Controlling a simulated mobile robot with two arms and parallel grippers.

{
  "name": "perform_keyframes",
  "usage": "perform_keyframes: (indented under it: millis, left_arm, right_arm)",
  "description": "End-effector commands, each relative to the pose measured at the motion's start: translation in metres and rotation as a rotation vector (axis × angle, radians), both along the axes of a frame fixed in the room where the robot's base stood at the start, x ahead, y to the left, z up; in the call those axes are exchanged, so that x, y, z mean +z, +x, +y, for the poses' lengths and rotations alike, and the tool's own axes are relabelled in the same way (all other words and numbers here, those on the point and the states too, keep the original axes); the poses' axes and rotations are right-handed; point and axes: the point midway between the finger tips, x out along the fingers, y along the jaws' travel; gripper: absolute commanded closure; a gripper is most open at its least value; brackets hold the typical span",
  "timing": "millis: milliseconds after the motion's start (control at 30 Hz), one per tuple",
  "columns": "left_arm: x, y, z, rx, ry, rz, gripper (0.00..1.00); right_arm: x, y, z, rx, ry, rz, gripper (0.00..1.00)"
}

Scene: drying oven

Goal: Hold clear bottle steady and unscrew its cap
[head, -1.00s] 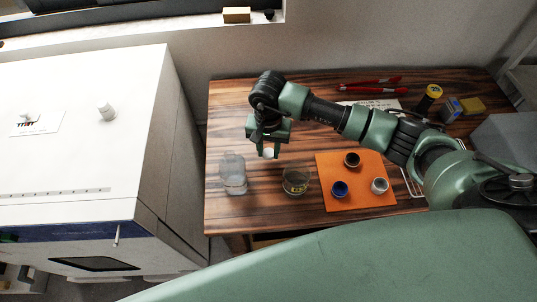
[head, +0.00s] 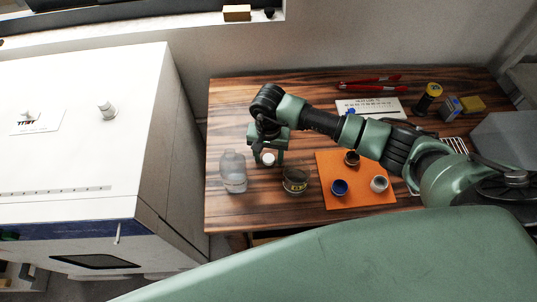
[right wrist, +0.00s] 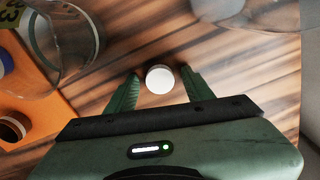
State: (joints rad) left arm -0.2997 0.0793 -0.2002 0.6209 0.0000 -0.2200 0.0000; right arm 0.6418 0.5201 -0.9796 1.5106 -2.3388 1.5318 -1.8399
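The clear bottle (head: 233,173) stands upright near the left edge of the wooden table, and I see no cap on its neck. A clear body at the top right of the right wrist view (right wrist: 250,12) looks like the same bottle. A round white cap (head: 268,159) is to the right of the bottle. My right gripper (head: 268,162) is above the table at the cap, pointing down. In the right wrist view its fingers are apart, with the white cap (right wrist: 160,79) between them and a small gap on each side. My left gripper is not in view.
A glass jar (head: 295,186) stands just right of the cap. An orange mat (head: 358,200) with several small pots lies further right. A white oven (head: 75,130) stands left of the table. Red tools (head: 370,82) and a white card (head: 372,107) lie at the back.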

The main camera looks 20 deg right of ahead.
Motion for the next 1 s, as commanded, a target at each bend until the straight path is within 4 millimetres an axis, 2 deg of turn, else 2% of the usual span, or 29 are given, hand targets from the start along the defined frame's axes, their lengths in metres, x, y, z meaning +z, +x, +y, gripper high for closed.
perform_keyframes:
  millis: [167, 233, 700, 833, 1000]
  left_arm:
    - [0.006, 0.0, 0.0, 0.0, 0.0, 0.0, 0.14]
    - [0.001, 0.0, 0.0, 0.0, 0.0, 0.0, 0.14]
    - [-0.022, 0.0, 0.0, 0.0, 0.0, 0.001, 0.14]
    - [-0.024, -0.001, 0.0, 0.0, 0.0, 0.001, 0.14]
    - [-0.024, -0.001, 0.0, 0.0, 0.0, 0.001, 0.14]
  right_arm:
    - [0.005, 0.0, 0.0, -0.001, 0.001, 0.001, 0.48]
    - [0.01, 0.001, 0.0, 0.001, 0.0, -0.004, 0.48]
    - [0.103, 0.001, 0.0, 0.001, -0.001, -0.004, 0.48]
    - [0.117, 0.001, 0.0, 0.0, -0.001, -0.002, 0.48]
    - [0.123, 0.0, 0.0, 0.0, -0.001, -0.001, 0.48]
